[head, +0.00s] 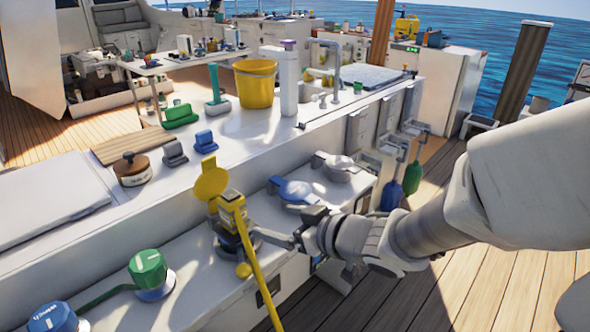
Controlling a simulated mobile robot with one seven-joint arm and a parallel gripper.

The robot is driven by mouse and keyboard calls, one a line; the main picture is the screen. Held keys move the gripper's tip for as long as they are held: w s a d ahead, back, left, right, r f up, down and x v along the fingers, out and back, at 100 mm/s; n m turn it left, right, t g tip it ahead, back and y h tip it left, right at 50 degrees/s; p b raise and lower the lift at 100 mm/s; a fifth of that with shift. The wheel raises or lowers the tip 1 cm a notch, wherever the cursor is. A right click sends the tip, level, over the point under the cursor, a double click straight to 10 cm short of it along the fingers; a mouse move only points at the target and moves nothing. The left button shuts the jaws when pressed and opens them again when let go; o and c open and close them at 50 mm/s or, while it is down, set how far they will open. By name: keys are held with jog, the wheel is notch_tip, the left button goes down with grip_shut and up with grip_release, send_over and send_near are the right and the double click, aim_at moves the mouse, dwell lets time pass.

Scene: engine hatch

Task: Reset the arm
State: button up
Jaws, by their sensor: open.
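My arm reaches in from the right of the head view. My gripper (283,238) is at its end, low over the white bench ledge (190,292). The gripper's fingers point left toward a yellow fitting (232,212) with a raised round yellow lid (211,180). A long yellow handle slants down from the fitting past the ledge's front edge. The gripper appears empty; whether a fingertip touches the fitting's base I cannot tell. Part of the ledge behind the gripper is hidden.
A blue cap (297,191) and a grey cap (340,166) sit just behind my gripper. A green knob (148,268) and blue knob (54,316) stand at lower left. A yellow bucket (255,84) is on the counter. Wooden deck (440,290) lies clear below the arm.

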jog(key=d+r+m+t+h, duration=0.1)
jog(key=d+r+m+h, duration=0.15)
jog(key=d, duration=0.25)
jog(key=w+d+r+m+t+h, duration=0.1)
jog(key=d+h, duration=0.3)
jog(key=d, duration=0.1)
jog(key=d+r+m+t+h, duration=0.1)
jog(key=d+r+m+h, duration=0.15)
jog(key=d, duration=0.35)
jog(key=s+d+m+g+h, duration=0.1)
jog(key=s+d+m+g, duration=0.15)
jog(key=s, duration=0.55)
jog(key=s+d+m+g+h, duration=0.1)
jog(key=s+m+g, duration=0.15)
jog(key=s, duration=0.55)
notch_tip(320, 180, up, 27)
jog(key=s+n+g+p, duration=0.1)
jog(key=p, duration=2.6)
jog(key=shift+s+a+f+y, duration=0.15)
jog(key=shift+y, duration=0.25)
